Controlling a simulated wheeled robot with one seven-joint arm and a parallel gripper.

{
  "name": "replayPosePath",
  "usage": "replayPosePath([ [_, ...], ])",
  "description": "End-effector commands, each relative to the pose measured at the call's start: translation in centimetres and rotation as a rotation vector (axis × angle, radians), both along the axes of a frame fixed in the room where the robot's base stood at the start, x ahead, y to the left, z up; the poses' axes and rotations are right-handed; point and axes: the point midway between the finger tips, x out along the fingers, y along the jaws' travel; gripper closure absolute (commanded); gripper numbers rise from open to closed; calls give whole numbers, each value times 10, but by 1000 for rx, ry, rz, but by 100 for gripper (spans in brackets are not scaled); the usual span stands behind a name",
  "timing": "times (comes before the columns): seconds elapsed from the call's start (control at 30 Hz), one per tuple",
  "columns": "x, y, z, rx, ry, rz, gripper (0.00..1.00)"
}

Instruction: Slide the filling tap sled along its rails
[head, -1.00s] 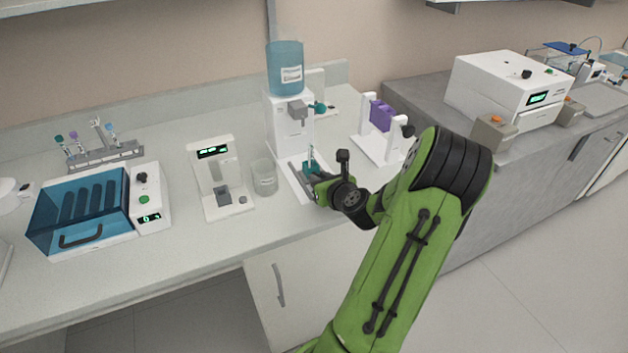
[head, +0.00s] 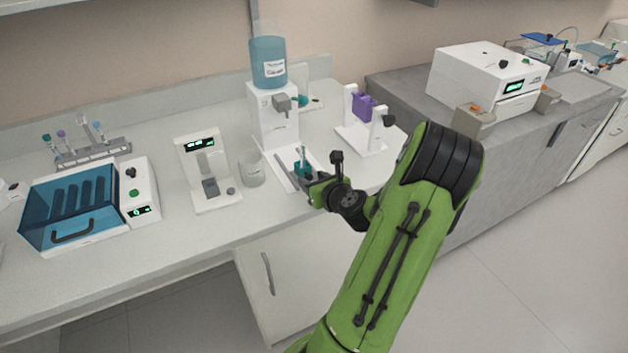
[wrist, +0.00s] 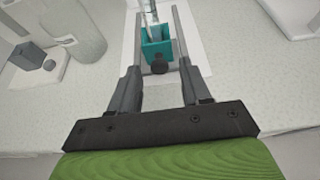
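The filling tap sled is a teal block (head: 303,168) holding an upright clear tube. It sits between two grey rails (head: 282,172) on a white base in front of the white dispenser (head: 274,120). In the wrist view the sled (wrist: 157,42) has a round black knob (wrist: 159,66) on its near face. My gripper (head: 311,186) is at the near side of the sled. In the wrist view its dark fingers (wrist: 160,75) stand on either side of the knob, with a visible gap on each side. The fingertips are hard to tell from the rails behind.
A glass beaker (head: 251,170) stands just left of the rails, beside a white scale-like device (head: 208,172). A white stand with a purple block (head: 363,107) is to the right. The counter's front edge is close below my gripper.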

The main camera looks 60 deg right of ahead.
Motion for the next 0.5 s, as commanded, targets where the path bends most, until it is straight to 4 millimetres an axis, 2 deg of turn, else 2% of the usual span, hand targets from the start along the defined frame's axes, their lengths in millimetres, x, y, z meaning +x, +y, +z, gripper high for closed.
replayPosePath([
  [0.13, 0, 0, 0, 0, 0, 0, 53],
  [0.23, -8, 4, 3, 1, 2, -1, 53],
  [0.37, -32, 17, 16, 2, 2, -6, 53],
  [0.5, -65, 36, 32, 2, 1, -9, 53],
])
